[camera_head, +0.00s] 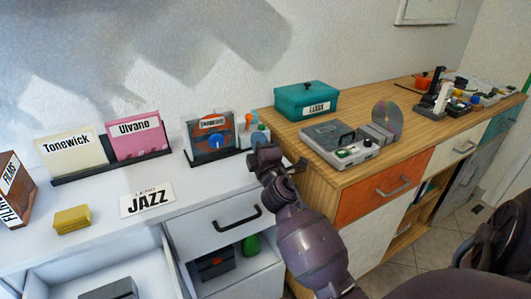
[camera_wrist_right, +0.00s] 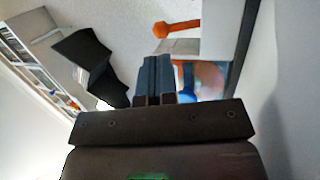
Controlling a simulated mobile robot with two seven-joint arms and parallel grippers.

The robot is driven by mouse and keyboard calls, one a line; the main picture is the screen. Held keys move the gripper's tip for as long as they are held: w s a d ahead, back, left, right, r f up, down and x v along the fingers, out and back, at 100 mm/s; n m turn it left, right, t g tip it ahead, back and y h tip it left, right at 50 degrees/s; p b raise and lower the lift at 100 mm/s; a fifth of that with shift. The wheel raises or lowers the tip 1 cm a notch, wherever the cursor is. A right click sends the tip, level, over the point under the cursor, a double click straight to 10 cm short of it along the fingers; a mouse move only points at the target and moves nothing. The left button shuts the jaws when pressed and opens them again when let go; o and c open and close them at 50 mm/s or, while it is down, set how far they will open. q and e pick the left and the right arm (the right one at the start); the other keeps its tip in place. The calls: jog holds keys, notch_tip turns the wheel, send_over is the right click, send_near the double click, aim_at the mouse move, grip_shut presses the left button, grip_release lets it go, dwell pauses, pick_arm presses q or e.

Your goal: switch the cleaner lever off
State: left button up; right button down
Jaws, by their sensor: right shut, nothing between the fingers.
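My right gripper (camera_head: 262,155) is over the right end of the white counter, beside a small white device (camera_head: 256,135) with blue and green parts. It partly hides this device. In the right wrist view its two fingers (camera_wrist_right: 153,78) are together with nothing between them. An orange rod with a knobbed end (camera_wrist_right: 176,28) shows beyond the fingertips, apart from them; I cannot tell for sure whether it is the cleaner lever. A grey device (camera_head: 340,145) with a dark handle and coloured buttons stands on the wooden cabinet. My left gripper is not in view.
A stand with a blue-centred disc sleeve (camera_head: 209,135) is left of the gripper. A teal box (camera_head: 306,101) and a disc rack (camera_head: 383,128) stand on the wooden cabinet (camera_head: 370,170). A JAZZ card (camera_head: 147,200) and yellow block (camera_head: 72,219) lie on the counter. A lower drawer is open.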

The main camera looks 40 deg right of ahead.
aim_at(250, 119)
jog(key=x, duration=0.4)
jog(key=shift+w+d+r, duration=0.1)
jog(key=shift+w, duration=0.2)
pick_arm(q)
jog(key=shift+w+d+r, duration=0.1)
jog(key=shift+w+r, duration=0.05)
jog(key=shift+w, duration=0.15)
pick_arm(e)
jog(key=shift+w+d+r, duration=0.1)
jog(key=shift+w+d, duration=0.05)
jog(key=shift+w, duration=0.15)
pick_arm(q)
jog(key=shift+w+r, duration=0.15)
